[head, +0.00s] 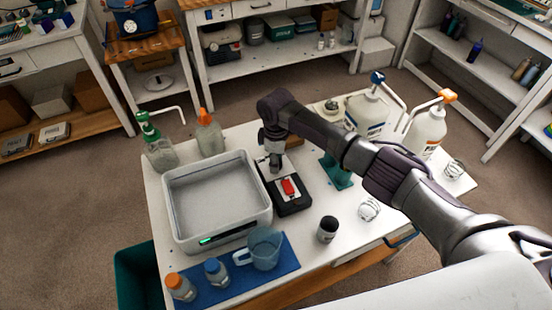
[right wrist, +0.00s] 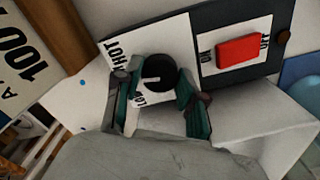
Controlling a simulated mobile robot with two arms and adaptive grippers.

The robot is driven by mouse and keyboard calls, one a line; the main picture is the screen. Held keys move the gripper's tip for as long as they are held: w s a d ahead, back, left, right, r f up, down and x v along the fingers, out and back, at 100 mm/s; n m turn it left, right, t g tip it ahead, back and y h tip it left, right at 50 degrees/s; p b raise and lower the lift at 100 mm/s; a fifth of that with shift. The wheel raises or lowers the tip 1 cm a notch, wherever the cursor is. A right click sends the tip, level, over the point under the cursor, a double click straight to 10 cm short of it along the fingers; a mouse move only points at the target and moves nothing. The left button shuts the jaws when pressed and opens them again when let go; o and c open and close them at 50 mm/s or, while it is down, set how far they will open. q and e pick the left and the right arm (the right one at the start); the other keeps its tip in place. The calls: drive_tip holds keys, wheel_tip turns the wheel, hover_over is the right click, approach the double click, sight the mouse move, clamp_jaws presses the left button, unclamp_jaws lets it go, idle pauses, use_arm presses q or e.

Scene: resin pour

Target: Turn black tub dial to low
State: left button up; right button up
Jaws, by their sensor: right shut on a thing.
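A black control box (head: 294,205) stands on the white table just right of the grey-white tub (head: 220,201). A red switch (head: 289,187) sits on the box; it also shows in the right wrist view (right wrist: 237,50). In the right wrist view a round black dial (right wrist: 160,70) sits on a white label with partly hidden lettering, "HOT" at its upper left. My right gripper (right wrist: 158,88) has its two fingers on either side of the dial, shut on it. Where the dial points is hard to tell. In the head view my right gripper (head: 275,165) is over the box's far end. My left gripper is not in view.
Pump bottles (head: 160,152) stand behind the tub, and large jugs (head: 427,128) at the back right. A blue mat (head: 222,286) holds small bottles and a clear jug (head: 263,248). A dark cup (head: 327,229) stands near the table's front edge.

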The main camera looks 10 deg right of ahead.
drive_tip(key=n, duration=0.6)
drive_tip(key=shift+n, duration=0.3)
drive_tip(key=n, duration=0.5)
drive_tip(key=shift+n, duration=0.4)
drive_tip(key=o, duration=1.2)
drive_tip(key=shift+c, duration=0.2)
drive_tip(key=shift+r, duration=0.15)
wheel_tip(320, 180, up, 12)
drive_tip(key=shift+f, duration=0.2)
